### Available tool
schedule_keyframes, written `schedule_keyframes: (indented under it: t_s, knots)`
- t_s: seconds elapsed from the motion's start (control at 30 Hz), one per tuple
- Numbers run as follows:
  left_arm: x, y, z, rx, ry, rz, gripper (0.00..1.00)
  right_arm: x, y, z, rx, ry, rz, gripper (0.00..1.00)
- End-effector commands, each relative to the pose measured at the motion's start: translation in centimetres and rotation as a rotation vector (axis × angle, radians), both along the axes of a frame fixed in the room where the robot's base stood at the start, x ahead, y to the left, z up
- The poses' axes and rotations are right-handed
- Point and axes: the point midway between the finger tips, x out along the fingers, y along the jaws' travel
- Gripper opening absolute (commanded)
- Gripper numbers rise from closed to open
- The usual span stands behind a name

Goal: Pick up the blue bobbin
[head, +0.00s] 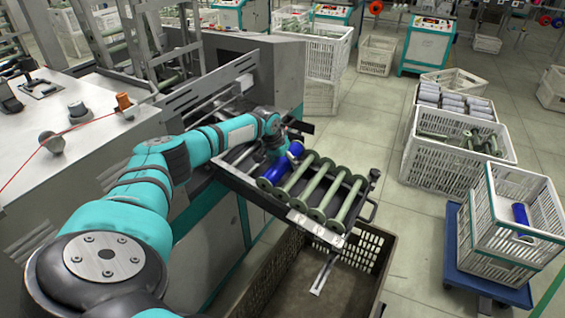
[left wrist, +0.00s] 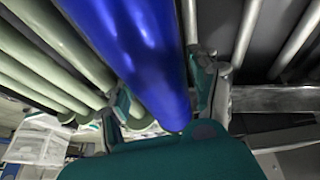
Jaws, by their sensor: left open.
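The blue bobbin (head: 280,171) lies at the left end of a row of green bobbins (head: 318,190) on the machine's rack. My left gripper (head: 284,154) is over it and hides part of its middle. In the left wrist view the blue bobbin (left wrist: 140,55) runs between the two fingers of my left gripper (left wrist: 161,98). One finger is on each side of it, and the jaws are open. I cannot tell whether the fingers touch it. My right gripper is not in view.
A brown crate (head: 262,277) stands on the floor below the rack (head: 246,190). At right, another blue bobbin (head: 520,214) is in a white crate (head: 483,232) on a blue dolly (head: 455,271). Green bobbins sit close beside the blue one. The floor between rack and crates is clear.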

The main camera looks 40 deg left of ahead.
Motion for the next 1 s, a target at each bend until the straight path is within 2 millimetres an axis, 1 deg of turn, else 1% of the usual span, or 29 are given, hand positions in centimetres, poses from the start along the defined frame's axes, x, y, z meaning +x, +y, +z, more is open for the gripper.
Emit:
schedule_keyframes:
  t_s: [0.17, 0.5, 0.6, 0.77, 0.87, 0.97, 1.0]
  knots:
    - [0.0, 0.0, 0.1, 0.000, -0.001, 0.000, 0.62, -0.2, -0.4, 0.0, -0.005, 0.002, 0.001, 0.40]
    - [0.0, 0.0, 0.1, 0.000, 0.000, 0.000, 0.18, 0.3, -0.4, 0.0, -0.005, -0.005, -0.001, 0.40]
    - [0.0, 0.0, 0.1, -0.001, -0.002, 0.001, 0.07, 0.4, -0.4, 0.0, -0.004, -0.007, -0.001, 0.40]
    - [0.0, 0.0, 0.1, 0.000, -0.002, 0.000, 0.07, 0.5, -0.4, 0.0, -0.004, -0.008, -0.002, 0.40]
    - [0.1, 0.0, 0.5, 0.000, -0.003, 0.000, 0.07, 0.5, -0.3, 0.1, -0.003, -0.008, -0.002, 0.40]
    - [0.1, 0.0, 1.8, -0.002, -0.006, -0.001, 0.07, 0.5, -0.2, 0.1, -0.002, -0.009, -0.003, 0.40]
    - [0.1, 0.1, 2.6, 0.000, -0.006, 0.000, 0.06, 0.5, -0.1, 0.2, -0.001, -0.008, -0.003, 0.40]
